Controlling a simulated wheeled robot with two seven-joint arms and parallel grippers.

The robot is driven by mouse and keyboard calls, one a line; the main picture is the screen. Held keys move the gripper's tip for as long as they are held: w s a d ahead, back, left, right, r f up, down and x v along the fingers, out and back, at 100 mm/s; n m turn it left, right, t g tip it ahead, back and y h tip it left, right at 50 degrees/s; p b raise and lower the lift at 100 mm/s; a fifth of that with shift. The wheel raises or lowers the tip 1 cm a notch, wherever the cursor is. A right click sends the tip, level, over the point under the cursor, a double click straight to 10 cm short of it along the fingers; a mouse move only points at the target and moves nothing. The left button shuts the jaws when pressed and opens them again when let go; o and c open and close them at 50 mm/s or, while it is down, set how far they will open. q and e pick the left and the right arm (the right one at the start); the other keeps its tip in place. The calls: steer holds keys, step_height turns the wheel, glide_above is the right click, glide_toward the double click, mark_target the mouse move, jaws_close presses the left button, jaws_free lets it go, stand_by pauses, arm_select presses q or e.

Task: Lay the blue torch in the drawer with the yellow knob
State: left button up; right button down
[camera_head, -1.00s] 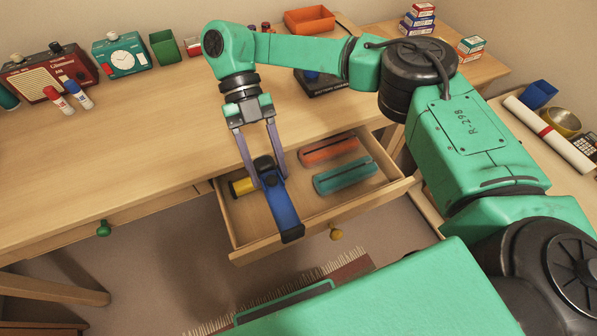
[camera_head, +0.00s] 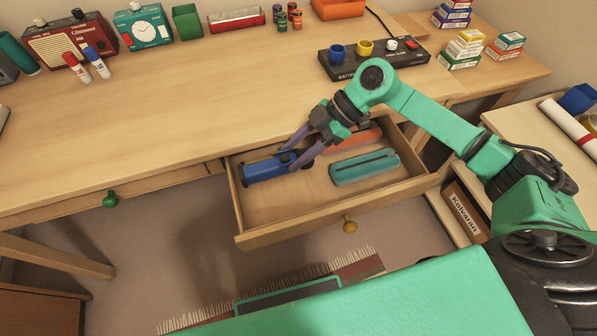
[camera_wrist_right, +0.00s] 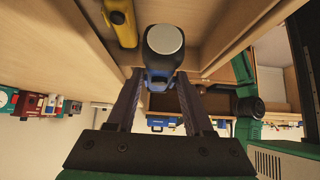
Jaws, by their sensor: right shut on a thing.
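The drawer with the yellow knob (camera_head: 350,225) is pulled open below the desk top; its front wall (camera_head: 300,226) faces me. My right gripper (camera_head: 294,163) is shut on the blue torch (camera_head: 262,172), inside or just above the left part of the drawer. The torch lies about level, pointing left; whether it touches the floor of the drawer I cannot tell. In the right wrist view, the torch (camera_wrist_right: 162,62) sits between the fingers, its round end toward the camera. A yellow torch (camera_wrist_right: 121,22) lies beside it, mostly hidden in the head view. My left gripper is not in view.
A green knob (camera_head: 110,199) marks a shut drawer to the left. The desk's middle (camera_head: 180,100) is clear.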

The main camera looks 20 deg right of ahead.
step_height(320, 180, down, 9)
steer(key=shift+f+b, duration=0.15)
steer(key=shift+b, duration=0.3)
steer(key=shift+c, duration=1.4)
jaws_free()
steer(key=v, duration=1.2)
